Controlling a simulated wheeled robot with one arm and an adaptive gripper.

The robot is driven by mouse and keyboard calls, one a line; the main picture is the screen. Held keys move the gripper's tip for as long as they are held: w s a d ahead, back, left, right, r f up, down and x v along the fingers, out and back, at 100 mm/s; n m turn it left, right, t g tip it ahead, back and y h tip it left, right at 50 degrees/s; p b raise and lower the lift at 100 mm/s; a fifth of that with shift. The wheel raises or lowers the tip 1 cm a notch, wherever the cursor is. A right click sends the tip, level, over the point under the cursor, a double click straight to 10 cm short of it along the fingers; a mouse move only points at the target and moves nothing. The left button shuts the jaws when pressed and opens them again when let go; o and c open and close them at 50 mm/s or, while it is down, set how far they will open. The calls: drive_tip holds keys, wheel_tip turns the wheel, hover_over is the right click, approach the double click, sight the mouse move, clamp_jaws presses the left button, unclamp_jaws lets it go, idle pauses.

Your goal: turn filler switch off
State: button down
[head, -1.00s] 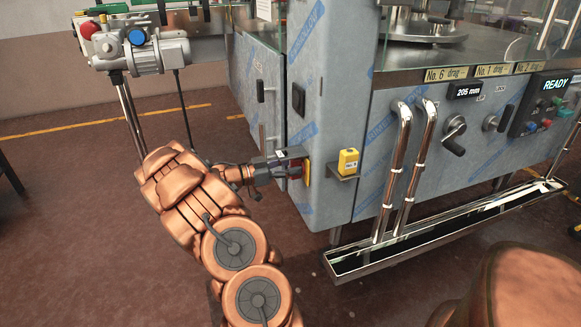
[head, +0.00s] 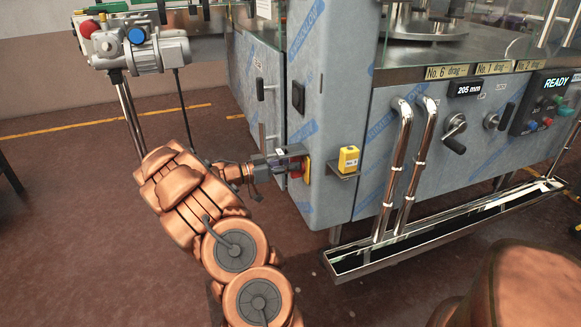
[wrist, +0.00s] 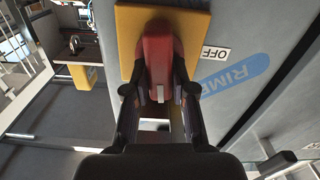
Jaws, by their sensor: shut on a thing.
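The filler switch is a red handle (wrist: 158,62) on a yellow plate (wrist: 126,30), fixed to the film-covered side of the filler (head: 325,110). In the wrist view an OFF label (wrist: 216,53) sits on the panel to the right of the plate. My gripper (wrist: 160,92) has its two dark fingers on either side of the red handle, shut on it. In the head view my gripper (head: 292,167) reaches the switch from the left, and its fingers hide part of the handle.
A yellow box (head: 348,159) stands on a small shelf just right of the switch. Chrome pipes (head: 399,165) and a drip tray (head: 440,232) are further right. A motor unit (head: 140,52) on a stand is at upper left. The floor on the left is clear.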

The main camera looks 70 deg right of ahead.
drive_tip(key=n, duration=0.1)
drive_tip(key=n+b, duration=0.1)
drive_tip(key=n, duration=0.1)
drive_tip(key=shift+w+d+f, duration=0.15)
drive_tip(key=n, duration=0.5)
drive_tip(key=shift+w+d, duration=0.1)
drive_tip(key=shift+d, duration=0.05)
drive_tip(key=n+p, duration=0.2)
drive_tip(key=n, duration=0.2)
drive_tip(key=shift+w, duration=0.15)
drive_tip(key=shift+d+f+n+p, duration=0.15)
drive_tip(key=shift+n+p, duration=0.3)
drive_tip(key=shift+n, duration=0.6)
drive_tip(key=shift+a+f+n+p, duration=0.15)
drive_tip(key=shift+n+p, duration=0.3)
drive_tip(key=shift+n, duration=0.6)
drive_tip(key=shift+d+f, duration=0.1)
drive_tip(key=c, duration=1)
unclamp_jaws()
drive_tip(key=shift+o, duration=0.2)
drive_tip(key=v, duration=1.2)
